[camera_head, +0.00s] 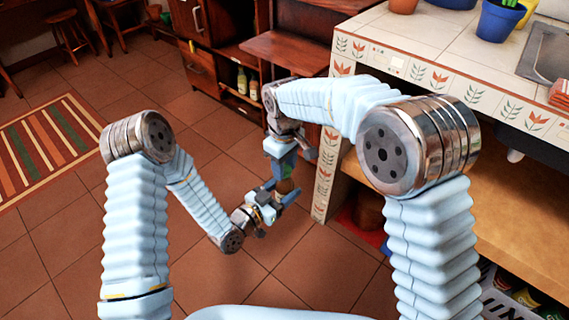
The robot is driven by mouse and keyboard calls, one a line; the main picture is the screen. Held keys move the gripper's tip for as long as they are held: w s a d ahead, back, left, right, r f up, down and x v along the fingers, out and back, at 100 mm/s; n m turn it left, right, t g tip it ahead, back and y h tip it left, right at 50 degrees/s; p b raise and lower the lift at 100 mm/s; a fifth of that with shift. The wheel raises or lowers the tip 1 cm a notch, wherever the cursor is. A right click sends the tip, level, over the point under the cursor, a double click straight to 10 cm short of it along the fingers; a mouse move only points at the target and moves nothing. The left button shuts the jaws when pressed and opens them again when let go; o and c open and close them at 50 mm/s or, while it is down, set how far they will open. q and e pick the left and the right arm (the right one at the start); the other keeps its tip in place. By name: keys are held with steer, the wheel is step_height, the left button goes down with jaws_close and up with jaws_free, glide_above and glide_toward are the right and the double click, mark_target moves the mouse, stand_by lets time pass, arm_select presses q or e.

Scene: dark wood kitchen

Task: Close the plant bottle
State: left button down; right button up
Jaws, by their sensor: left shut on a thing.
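My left gripper (281,190) is low in the middle of the view and points up and to the right. It is shut on a small brownish-green thing (285,186), apparently the plant bottle, which shows only in part between the blue fingers. My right gripper (284,170) points down from above, right over the bottle's top. The two grippers are very close together. Whether the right fingers are open or shut, and whether they hold a lid, is too small to tell. The bottle's opening is hidden.
A tiled counter (400,30) with a blue plant pot (497,20) and a sink (545,55) stands at right, with a wooden shelf (500,220) below. An open wooden cabinet (235,60) holds small bottles. A striped rug (45,150) lies at left. Tiled floor around the grippers is clear.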

jaws_close()
steer(key=o, duration=0.6)
jaws_free()
steer(key=shift+c, duration=0.2)
step_height(320, 180, up, 12)
